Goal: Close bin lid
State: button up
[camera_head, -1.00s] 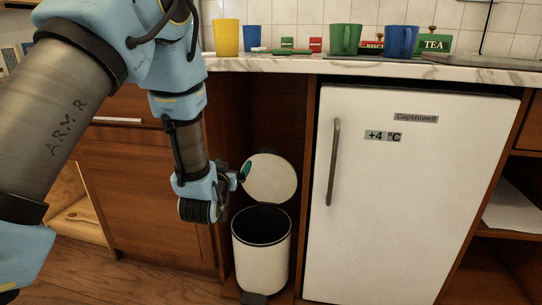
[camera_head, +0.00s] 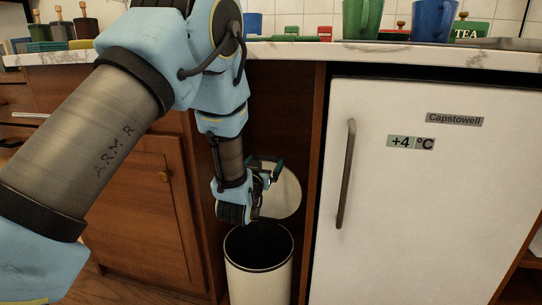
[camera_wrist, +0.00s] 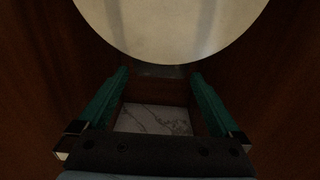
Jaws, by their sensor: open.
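The white bin (camera_head: 259,270) stands on the floor in the gap between the wooden cabinet and the fridge. Its round white lid (camera_head: 284,193) is tilted up and open behind the dark opening. My gripper (camera_head: 277,172) is above the bin, in front of the lid, and covers the lid's left part. In the wrist view the lid (camera_wrist: 170,25) fills the top of the picture, and my gripper (camera_wrist: 160,88) shows two green fingers spread apart with nothing between them. I cannot tell whether a finger touches the lid.
The fridge (camera_head: 420,200) stands close on the right, with a vertical handle (camera_head: 346,175). The wooden cabinet (camera_head: 150,205) is on the left. The marble counter (camera_head: 300,52) runs above, with a green mug (camera_head: 361,18) and a blue mug (camera_head: 433,20) on it.

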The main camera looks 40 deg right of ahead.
aim_at(268, 157)
jog(key=b+x, duration=0.1)
jog(key=x, duration=0.5)
jog(key=shift+w+d, duration=0.2)
jog(key=shift+d, duration=0.05)
grip_shut()
dwell(0.6)
